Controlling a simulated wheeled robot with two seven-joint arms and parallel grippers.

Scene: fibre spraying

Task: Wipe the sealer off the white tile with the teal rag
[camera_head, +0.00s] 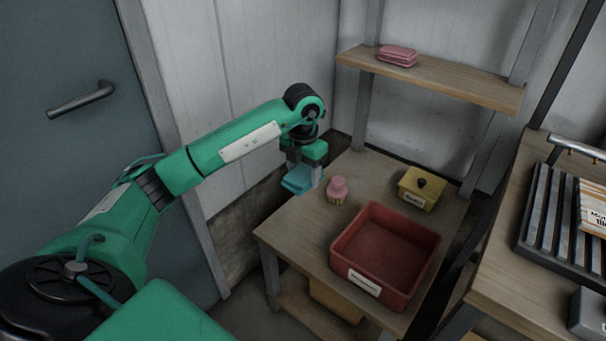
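My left gripper (304,172) points down at the back left edge of the small wooden table. The teal rag (297,181) is between and below its fingers. The rag looks held a little above the table's edge, with part of it out past that edge. The fingers are partly hidden, but they appear closed on the rag. I cannot make out a white tile or any sealer in this view. My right gripper is not in view.
A shelf (450,82) above holds folded pink cloths (397,56). A bench with a dark ribbed rack (545,215) stands right.

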